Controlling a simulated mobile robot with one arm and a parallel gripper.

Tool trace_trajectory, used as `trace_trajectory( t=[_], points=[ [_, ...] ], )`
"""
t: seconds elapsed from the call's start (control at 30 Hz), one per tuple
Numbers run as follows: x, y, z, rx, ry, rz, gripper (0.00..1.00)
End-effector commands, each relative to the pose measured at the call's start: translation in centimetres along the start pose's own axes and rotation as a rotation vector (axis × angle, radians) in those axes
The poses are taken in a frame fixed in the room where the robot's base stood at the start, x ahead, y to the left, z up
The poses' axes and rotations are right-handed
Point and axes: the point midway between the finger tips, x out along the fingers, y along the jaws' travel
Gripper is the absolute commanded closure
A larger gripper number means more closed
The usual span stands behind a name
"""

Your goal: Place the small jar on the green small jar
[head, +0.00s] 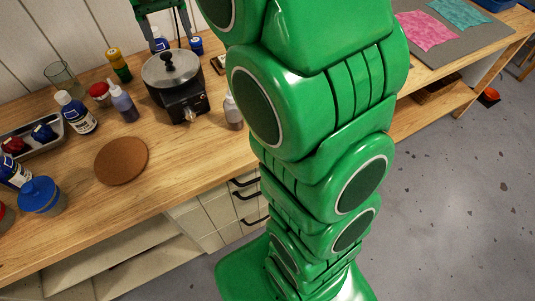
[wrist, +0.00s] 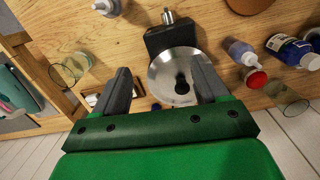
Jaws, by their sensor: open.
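In the head view, a small jar with a green body and yellow top (head: 119,65) stands on the workbench left of the pot. A small blue jar (head: 197,45) stands right of the pot. A small red-lidded jar (head: 99,94) stands nearer the front; it also shows in the wrist view (wrist: 255,78). I cannot tell which of these the task calls the small jar. My gripper (head: 163,32) is above the back of the bench, behind the pot. In the wrist view, its fingers (wrist: 160,67) are spread with nothing held between them, the pot showing beyond.
A lidded metal pot on a black heater (head: 172,80) stands mid-bench, close to my gripper. Bottles (head: 76,112), a glass (head: 62,78), a cork mat (head: 121,161) and a blue-lidded tub (head: 40,196) stand leftward.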

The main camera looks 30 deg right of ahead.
Motion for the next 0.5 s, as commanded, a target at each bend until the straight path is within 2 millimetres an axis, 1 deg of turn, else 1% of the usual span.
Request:
trace_trajectory(
  t=[0.03,0.3,0.47,0.5],
  points=[
    [0.0,0.6,1.4,-0.003,0.001,-0.001,0.27],
    [1.3,3.2,8.2,-0.023,-0.018,-0.002,0.27],
    [2.5,4.6,12.3,-0.037,-0.027,-0.003,0.27],
    [2.9,4.9,13.3,-0.040,-0.032,-0.004,0.27]
  ],
)
